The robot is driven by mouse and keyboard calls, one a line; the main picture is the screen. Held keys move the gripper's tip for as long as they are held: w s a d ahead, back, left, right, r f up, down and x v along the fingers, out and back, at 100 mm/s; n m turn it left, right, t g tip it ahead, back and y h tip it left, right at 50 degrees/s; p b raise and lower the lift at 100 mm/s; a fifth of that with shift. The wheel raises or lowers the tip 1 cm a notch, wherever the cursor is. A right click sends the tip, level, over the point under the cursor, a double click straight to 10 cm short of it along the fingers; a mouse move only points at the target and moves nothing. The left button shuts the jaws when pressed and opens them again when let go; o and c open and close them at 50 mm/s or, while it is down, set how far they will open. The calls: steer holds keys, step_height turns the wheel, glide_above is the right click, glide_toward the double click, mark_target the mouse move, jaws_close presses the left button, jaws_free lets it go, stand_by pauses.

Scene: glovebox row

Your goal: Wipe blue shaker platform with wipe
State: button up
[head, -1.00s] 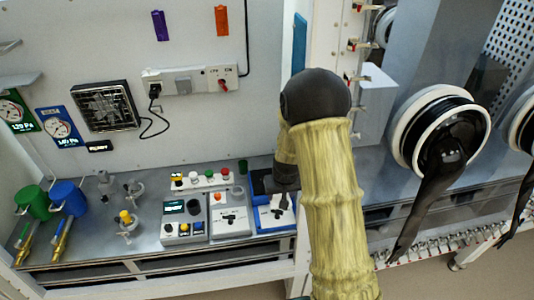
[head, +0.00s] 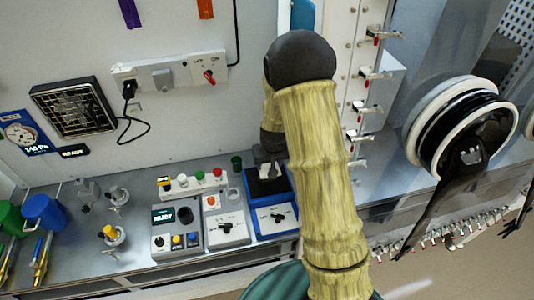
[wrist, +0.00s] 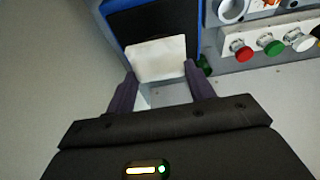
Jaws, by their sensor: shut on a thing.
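The blue shaker platform (head: 268,188) has a blue body, a dark top pad and a pale front panel with a dark knob. It stands on the grey bench at the right end of a row of devices. In the wrist view its dark pad and blue rim (wrist: 150,22) are at the top. My gripper (head: 267,170) is over the back part of the platform. In the wrist view its fingers are shut on a white wipe (wrist: 157,58), which overlaps the platform's near edge. I cannot tell whether the wipe touches the pad.
Left of the platform are a grey knob device (head: 228,226), a device with a READY display (head: 177,235) and a strip of coloured buttons (head: 195,182). A dark green cup (head: 237,162) stands behind. A white post with levers (head: 360,100) rises at the right.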

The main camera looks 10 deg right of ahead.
steer(key=shift+w, duration=0.35)
steer(key=shift+s, duration=0.15)
